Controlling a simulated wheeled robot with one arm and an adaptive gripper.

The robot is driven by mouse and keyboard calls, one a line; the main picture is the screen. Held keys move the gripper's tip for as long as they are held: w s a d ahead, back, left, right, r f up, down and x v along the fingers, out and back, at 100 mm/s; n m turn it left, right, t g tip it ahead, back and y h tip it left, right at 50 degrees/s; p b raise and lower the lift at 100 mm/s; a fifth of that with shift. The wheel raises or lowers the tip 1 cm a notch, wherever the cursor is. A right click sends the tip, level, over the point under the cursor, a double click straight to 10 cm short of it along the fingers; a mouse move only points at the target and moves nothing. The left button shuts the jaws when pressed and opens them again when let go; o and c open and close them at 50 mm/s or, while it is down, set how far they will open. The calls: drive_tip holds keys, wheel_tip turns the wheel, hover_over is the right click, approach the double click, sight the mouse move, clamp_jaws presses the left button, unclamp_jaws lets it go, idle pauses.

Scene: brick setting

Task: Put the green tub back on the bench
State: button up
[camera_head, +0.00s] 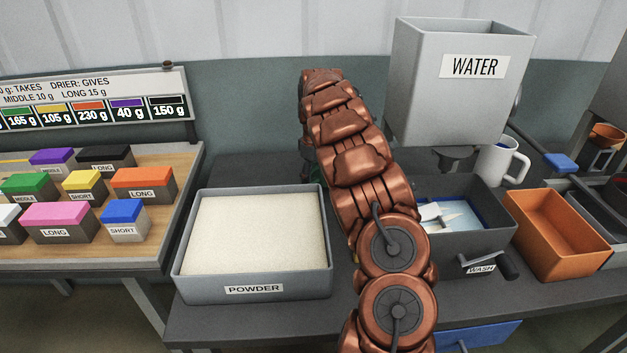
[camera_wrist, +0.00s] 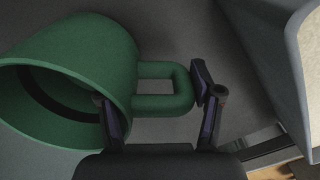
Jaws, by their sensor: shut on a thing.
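The tub looks empty where I can see inside. In the head view my arm hides my gripper and nearly all of the tub; only a sliver of green shows beside the arm. The dark grey bench (camera_head: 237,322) runs below. I cannot tell whether the tub touches it.
The powder tray (camera_head: 252,290) stands left of my arm; its wall also shows in the wrist view (camera_wrist: 290,70). The wash basin (camera_head: 480,240), water tank (camera_head: 445,100), white mug (camera_head: 497,163) and orange bin (camera_head: 560,240) are on the right. Coloured blocks sit on a board (camera_head: 150,235) at left.

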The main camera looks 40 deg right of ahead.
drive_tip(key=shift+f, duration=0.85)
drive_tip(key=shift+f, duration=0.2)
drive_tip(key=o, duration=1.5)
drive_tip(key=shift+c, duration=0.2)
wheel_tip(320, 180, up, 12)
drive_tip(key=shift+d+f+b, duration=0.15)
drive_tip(key=shift+f+b, duration=0.05)
drive_tip(key=shift+b, duration=0.8)
drive_tip(key=shift+r, duration=0.4)
